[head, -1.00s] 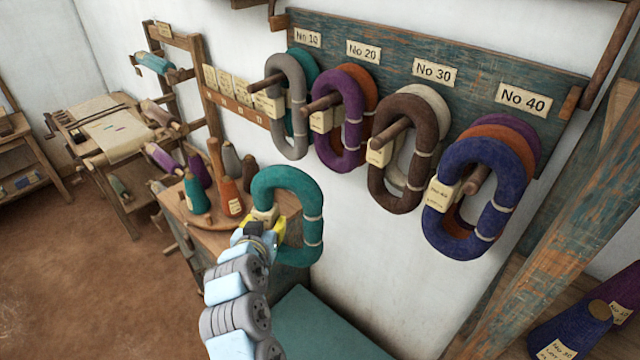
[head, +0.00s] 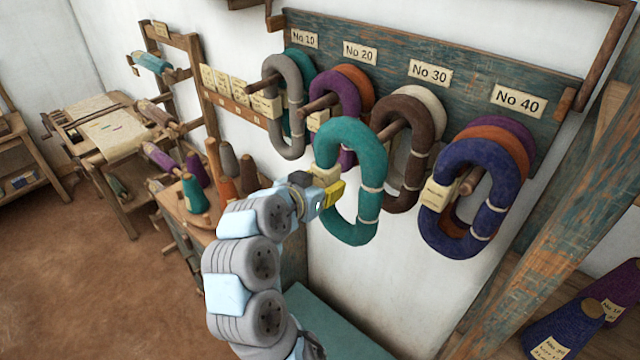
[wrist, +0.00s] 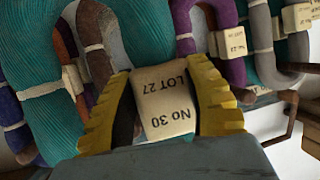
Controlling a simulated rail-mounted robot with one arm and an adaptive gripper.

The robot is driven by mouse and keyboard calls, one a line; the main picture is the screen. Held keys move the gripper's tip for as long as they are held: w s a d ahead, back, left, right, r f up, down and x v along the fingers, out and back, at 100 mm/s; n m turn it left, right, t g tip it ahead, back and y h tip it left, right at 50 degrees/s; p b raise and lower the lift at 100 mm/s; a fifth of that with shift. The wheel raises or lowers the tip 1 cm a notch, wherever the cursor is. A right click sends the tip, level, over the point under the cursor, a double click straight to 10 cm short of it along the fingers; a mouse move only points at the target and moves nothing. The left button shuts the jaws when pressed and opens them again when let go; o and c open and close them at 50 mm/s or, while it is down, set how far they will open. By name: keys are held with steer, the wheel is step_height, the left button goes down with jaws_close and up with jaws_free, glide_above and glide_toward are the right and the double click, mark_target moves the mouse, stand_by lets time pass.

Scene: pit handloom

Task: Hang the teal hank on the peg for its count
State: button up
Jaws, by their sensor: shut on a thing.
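The teal hank (head: 371,163) hangs upright from my gripper (head: 326,192) in front of the peg board (head: 385,58). In the wrist view my gripper (wrist: 166,108) has its yellow fingers shut on the hank's tag (wrist: 165,98), which reads No 30, LOT 27. In the head view the hank is in front of the No 20 and No 30 pegs and partly covers the purple and brown hanks. The No 30 label (head: 430,72) is above a peg (head: 392,131) that holds a brown hank (head: 414,112) and a cream one behind it. The peg's tip shows just right of the teal hank.
The No 10 peg holds grey (head: 291,140) and teal hanks. The No 20 peg holds purple and orange ones. The No 40 peg holds navy (head: 464,240), orange and purple ones. A wooden post (head: 560,230) slants at right. A cone table (head: 190,225) stands at left.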

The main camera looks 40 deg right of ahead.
steer(key=s+d+r+p+x, duration=0.1)
steer(key=s+p+x, duration=0.1)
steer(key=x, duration=1.1)
steer(key=shift+d+r, duration=0.3)
steer(key=shift+d, duration=0.2)
stand_by(1.4)
steer(key=shift+w+f, duration=0.2)
steer(key=shift+f, duration=0.2)
stand_by(0.3)
steer(key=o, duration=1.3)
steer(key=shift+a, duration=0.15)
steer(key=shift+r, duration=0.2)
steer(key=shift+s+r, duration=0.1)
